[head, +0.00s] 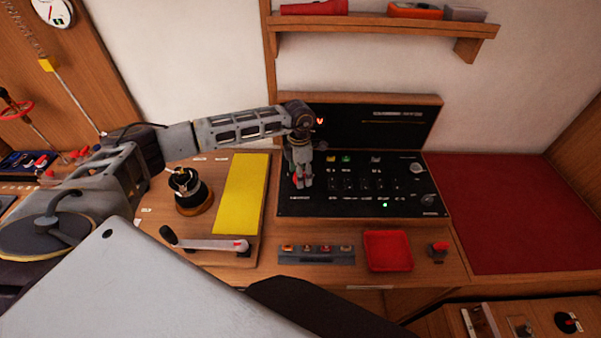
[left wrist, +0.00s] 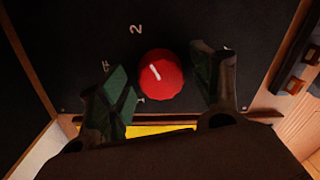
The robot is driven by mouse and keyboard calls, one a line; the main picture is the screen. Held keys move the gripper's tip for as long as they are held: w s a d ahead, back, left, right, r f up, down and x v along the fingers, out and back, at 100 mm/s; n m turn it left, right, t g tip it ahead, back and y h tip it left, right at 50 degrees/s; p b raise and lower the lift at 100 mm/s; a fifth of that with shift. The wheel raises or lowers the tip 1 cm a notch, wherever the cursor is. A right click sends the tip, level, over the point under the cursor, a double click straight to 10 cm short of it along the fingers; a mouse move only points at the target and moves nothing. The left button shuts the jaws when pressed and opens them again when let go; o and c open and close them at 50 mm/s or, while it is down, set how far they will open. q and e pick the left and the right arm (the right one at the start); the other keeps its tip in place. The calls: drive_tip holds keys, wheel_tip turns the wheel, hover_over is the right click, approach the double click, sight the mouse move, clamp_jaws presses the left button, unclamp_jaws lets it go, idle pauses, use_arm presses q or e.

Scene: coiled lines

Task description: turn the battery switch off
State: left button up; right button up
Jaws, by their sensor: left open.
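The battery switch is a round red knob on the black panel, seen in the left wrist view (left wrist: 164,84). The white line on the knob points up and left in that view. Around it are a "2" above, a partly covered label that looks like the end of "OFF" to the left, and a mark at lower left. My left gripper (left wrist: 161,66) is open, with one finger on each side of the knob and visible gaps. In the head view my left gripper (head: 298,176) is at the panel's left end and largely hides the knob. My right gripper is not in view.
The black panel (head: 350,207) carries small switches and a lit green lamp (head: 385,205). Left of it are a yellow mat (head: 240,195), a winch (head: 188,190) and a crank handle (head: 212,243). In front are a button strip (head: 316,256) and a red tray (head: 388,251).

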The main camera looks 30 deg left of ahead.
use_arm(q)
drive_tip(key=c, duration=1)
drive_tip(key=shift+c, duration=0.2)
drive_tip(key=shift+n+b, duration=0.35)
drive_tip(key=shift+n, duration=0.15)
drive_tip(key=n+b, duration=0.1)
drive_tip(key=n, duration=0.3)
drive_tip(key=shift+f+b, duration=0.1)
drive_tip(key=shift+b, duration=0.25)
drive_tip(key=n+b, duration=0.1)
drive_tip(key=n, duration=0.2)
drive_tip(key=shift+n, duration=0.4)
drive_tip(key=shift+n+t+b, duration=0.3)
drive_tip(key=shift+n+b, duration=0.15)
drive_tip(key=shift+n, duration=0.95)
